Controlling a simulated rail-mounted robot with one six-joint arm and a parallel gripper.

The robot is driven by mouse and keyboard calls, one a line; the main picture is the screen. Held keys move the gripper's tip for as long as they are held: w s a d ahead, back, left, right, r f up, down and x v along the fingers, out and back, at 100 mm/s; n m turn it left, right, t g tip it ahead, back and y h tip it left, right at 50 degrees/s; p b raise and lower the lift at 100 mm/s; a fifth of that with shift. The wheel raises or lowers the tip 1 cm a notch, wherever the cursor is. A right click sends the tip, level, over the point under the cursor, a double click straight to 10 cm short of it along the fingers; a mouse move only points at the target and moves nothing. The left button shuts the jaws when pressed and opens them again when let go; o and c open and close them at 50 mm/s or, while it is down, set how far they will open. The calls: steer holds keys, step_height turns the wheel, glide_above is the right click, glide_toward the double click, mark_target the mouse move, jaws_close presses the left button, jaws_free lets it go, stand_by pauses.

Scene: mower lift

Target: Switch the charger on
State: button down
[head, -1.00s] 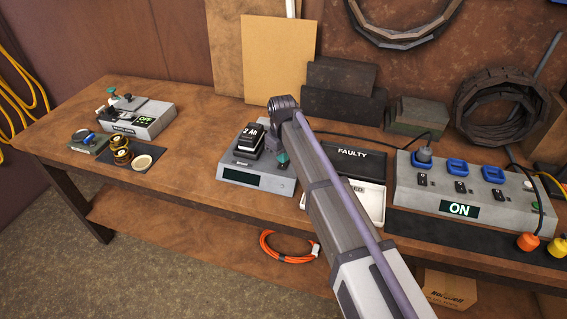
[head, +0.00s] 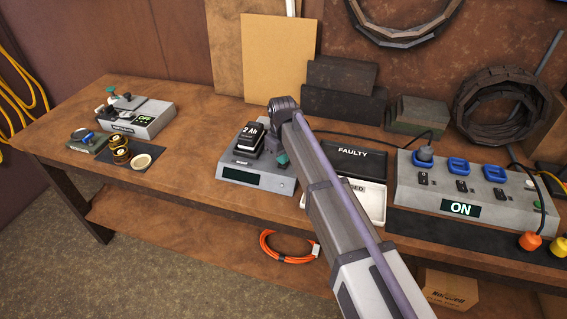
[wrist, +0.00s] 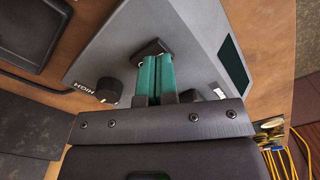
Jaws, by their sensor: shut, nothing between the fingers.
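The charger (head: 229,174) is a grey box near the middle of the bench, with a dark, blank display (head: 242,178). A black battery (head: 251,139) marked "2 Ah" sits on top. My gripper (head: 282,161) is at the charger's right side, its teal fingers shut and empty. In the wrist view, the shut fingers (wrist: 154,62) reach down to a small black switch-like part (wrist: 150,48) on the grey charger face (wrist: 190,35); touching or just apart cannot be told. A black knob (wrist: 108,90) marked "HIGH" is beside them, and the display (wrist: 233,65) is dark.
A grey power strip (head: 415,194) showing "ON" stands at the right with a plug in it. Behind my arm are a black "FAULTY" tray (head: 358,157) and a white tray (head: 372,207). A grey device (head: 150,127) showing "OFF" stands at the left.

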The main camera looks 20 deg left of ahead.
steer(key=shift+f+b, duration=0.75)
steer(key=shift+f, duration=0.05)
step_height(320, 180, up, 7)
steer(key=p, duration=0.7)
steer(key=shift+r, duration=0.15)
